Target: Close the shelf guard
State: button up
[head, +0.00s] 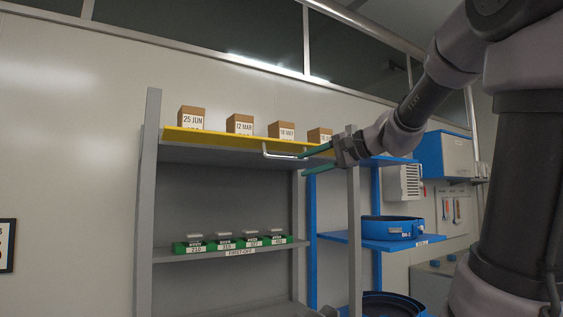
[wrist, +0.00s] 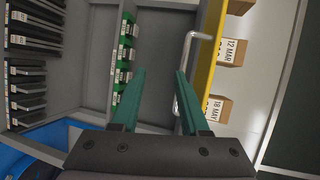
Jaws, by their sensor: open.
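The shelf guard (head: 215,139) is a yellow strip along the front of the top shelf, with a pale metal handle (head: 283,155) on its face. In the wrist view the yellow guard (wrist: 208,62) runs down right of centre, and its handle (wrist: 187,55) stands out to its left. My gripper (head: 310,161) has green fingers and is open and empty at the right end of the handle. In the wrist view my gripper (wrist: 160,73) has its right finger overlapping part of the handle. I cannot tell whether they touch.
Several brown boxes with date labels (head: 191,118) stand on the top shelf behind the guard. Green bins (head: 224,245) sit on the shelf below. A grey upright (head: 354,215) stands at the right, beside a blue rack (head: 345,239) holding a blue round container (head: 392,228).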

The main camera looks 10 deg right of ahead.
aim_at(287, 158)
jog(key=w+a+r+t, duration=0.1)
jog(key=w+a, duration=0.4)
jog(key=w, duration=0.5)
jog(key=shift+a+r+m+y, duration=0.2)
jog(key=shift+r+m+y, duration=0.1)
jog(key=shift+r+m, duration=0.1)
grip_shut()
